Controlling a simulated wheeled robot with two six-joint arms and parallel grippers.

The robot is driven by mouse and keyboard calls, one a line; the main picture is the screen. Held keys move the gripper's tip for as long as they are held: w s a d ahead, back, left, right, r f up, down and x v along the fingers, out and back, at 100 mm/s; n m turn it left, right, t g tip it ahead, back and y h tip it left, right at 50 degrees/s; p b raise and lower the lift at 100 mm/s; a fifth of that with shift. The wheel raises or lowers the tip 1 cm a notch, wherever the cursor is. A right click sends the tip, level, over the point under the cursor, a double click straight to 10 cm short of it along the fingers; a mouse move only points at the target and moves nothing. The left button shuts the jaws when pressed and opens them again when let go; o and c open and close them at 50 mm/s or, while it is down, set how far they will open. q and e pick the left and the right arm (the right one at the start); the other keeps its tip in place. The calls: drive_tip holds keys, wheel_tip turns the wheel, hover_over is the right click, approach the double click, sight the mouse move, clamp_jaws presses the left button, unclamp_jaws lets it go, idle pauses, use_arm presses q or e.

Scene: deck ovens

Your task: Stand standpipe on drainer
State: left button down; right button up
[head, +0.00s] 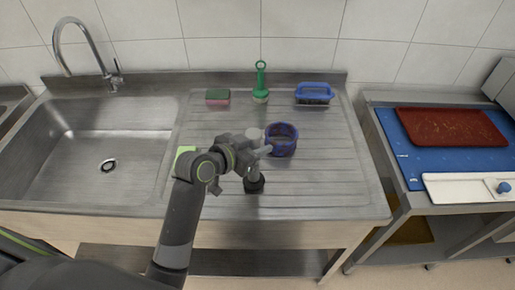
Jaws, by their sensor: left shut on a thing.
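The standpipe is a grey tube with a dark foot (254,184) and a pale top (254,134). It looks upright over the front middle of the ribbed steel drainer (320,190). My left gripper (256,157) is shut around the tube's middle and hides part of it. The foot is at or very close to the drainer surface; I cannot tell if it touches. My right gripper is not in view.
A blue round container (281,140) stands just right of and behind the gripper. A sponge (218,97), a green-handled brush (261,83) and a blue basket (314,93) are along the back. The sink (60,130) lies left. The drainer's right side is clear.

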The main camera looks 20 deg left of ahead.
use_arm(q)
drive_tip(key=shift+f, duration=0.6)
drive_tip(key=c, duration=1.5)
unclamp_jaws()
drive_tip(key=shift+f, duration=0.25)
drive_tip(key=o, duration=0.4)
drive_tip(key=shift+o, duration=0.2)
drive_tip(key=shift+r, duration=0.1)
drive_tip(key=b+v, duration=0.2)
drive_tip(key=v, duration=1)
